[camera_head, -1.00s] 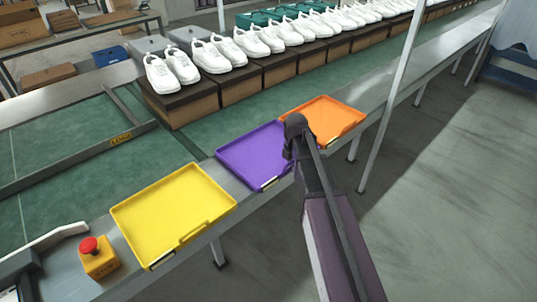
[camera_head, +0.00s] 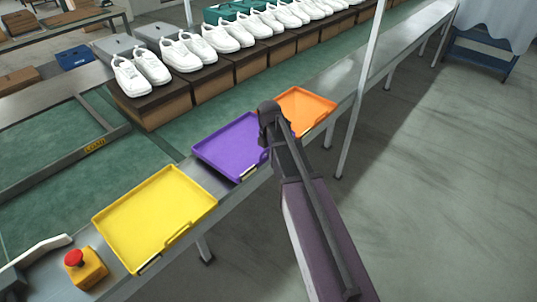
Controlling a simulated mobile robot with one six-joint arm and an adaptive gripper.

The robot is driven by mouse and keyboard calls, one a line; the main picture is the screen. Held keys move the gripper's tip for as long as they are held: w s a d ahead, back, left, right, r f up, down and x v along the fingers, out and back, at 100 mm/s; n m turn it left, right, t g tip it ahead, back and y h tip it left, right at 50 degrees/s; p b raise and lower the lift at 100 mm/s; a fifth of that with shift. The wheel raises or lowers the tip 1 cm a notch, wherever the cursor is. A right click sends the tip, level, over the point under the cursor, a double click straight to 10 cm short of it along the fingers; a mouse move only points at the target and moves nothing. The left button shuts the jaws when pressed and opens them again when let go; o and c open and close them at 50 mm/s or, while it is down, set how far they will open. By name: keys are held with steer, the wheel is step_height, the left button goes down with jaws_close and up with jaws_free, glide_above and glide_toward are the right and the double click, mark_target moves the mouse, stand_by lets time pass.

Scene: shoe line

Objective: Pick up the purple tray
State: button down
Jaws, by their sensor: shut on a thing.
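The purple tray (camera_head: 226,147) lies between the yellow tray (camera_head: 155,216) and the orange tray (camera_head: 305,107) on the metal edge of the line. It is shallow with a raised rim and looks empty. My gripper (camera_head: 268,133) is at its right end, shut on the tray. My dark wrist and arm cover that end and hide the fingertips and the exact grip. I cannot tell whether the tray is clear of the surface.
White shoes (camera_head: 180,56) stand in a row on brown boxes behind the green belt (camera_head: 140,158). A red emergency button (camera_head: 74,258) on a yellow box is at the lower left. A thin upright post (camera_head: 358,95) stands right of the orange tray. Floor at right is clear.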

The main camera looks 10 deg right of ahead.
steer(key=s+a+r+p, duration=0.1)
steer(key=s+a, duration=0.1)
steer(key=s, duration=1.3)
steer(key=shift+s+a+r, duration=0.2)
steer(key=shift+s, duration=0.2)
steer(key=shift+r, duration=0.15)
